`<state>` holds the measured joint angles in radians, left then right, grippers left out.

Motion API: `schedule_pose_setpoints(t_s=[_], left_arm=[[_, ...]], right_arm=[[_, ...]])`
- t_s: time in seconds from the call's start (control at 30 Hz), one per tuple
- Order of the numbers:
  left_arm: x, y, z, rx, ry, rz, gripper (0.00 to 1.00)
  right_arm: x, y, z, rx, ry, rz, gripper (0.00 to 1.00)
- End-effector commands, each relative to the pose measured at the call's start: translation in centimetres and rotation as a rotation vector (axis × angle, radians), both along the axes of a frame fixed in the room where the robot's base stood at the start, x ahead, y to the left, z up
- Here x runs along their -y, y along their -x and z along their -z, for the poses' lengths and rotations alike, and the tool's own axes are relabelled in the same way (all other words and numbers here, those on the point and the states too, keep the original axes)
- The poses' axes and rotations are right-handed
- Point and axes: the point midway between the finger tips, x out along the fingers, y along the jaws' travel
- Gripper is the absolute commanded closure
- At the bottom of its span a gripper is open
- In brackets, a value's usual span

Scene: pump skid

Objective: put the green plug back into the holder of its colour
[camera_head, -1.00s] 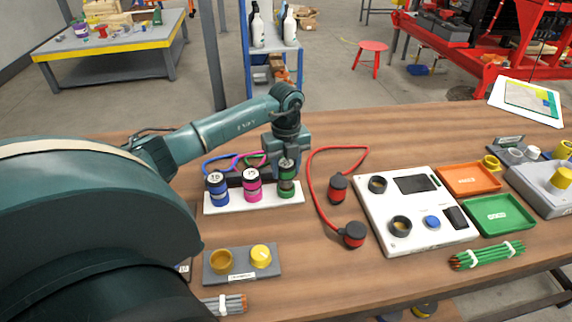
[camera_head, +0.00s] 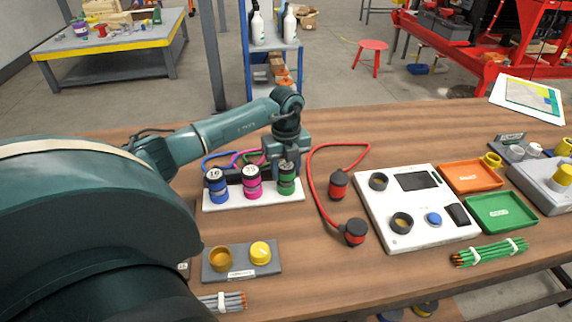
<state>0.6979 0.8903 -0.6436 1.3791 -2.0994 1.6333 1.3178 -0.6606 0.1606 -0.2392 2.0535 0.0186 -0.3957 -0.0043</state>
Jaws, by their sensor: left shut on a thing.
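The green plug (camera_head: 286,180) stands at the right end of a white holder strip (camera_head: 228,200), in line with a blue plug (camera_head: 217,186) and a pink plug (camera_head: 251,182). Its top is level with theirs. My left gripper (camera_head: 287,166) comes down over the green plug from above and is shut on it. The gripper partly hides the plug's top, and the plug hides the holder under it. A green cable loop shows behind the strip. My right gripper is not in view.
A red cable with two red-black plugs (camera_head: 338,186) lies right of the strip. A white panel (camera_head: 416,232), an orange tray (camera_head: 470,177) and a green tray (camera_head: 499,213) are farther right. A grey block with yellow caps (camera_head: 242,271) sits in front.

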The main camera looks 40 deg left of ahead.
Motion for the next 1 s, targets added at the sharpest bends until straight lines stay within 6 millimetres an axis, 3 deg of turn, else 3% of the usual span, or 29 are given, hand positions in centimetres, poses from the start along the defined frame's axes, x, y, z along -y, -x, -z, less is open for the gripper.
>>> schedule_pose_setpoints(t_s=[0.27,0.3,0.57,1.0], left_arm=[[0.01,0.03,0.21,-0.001,0.0,0.0,0.89],[0.01,0.03,0.21,-0.001,0.0,0.0,0.55],[0.01,0.03,0.2,-0.001,0.0,0.0,0.34],[0.01,0.03,0.21,-0.001,0.0,0.0,0.32]], right_arm=[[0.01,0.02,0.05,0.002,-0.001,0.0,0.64],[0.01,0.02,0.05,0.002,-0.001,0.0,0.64],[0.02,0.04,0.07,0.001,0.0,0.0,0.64],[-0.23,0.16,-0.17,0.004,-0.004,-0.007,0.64]])
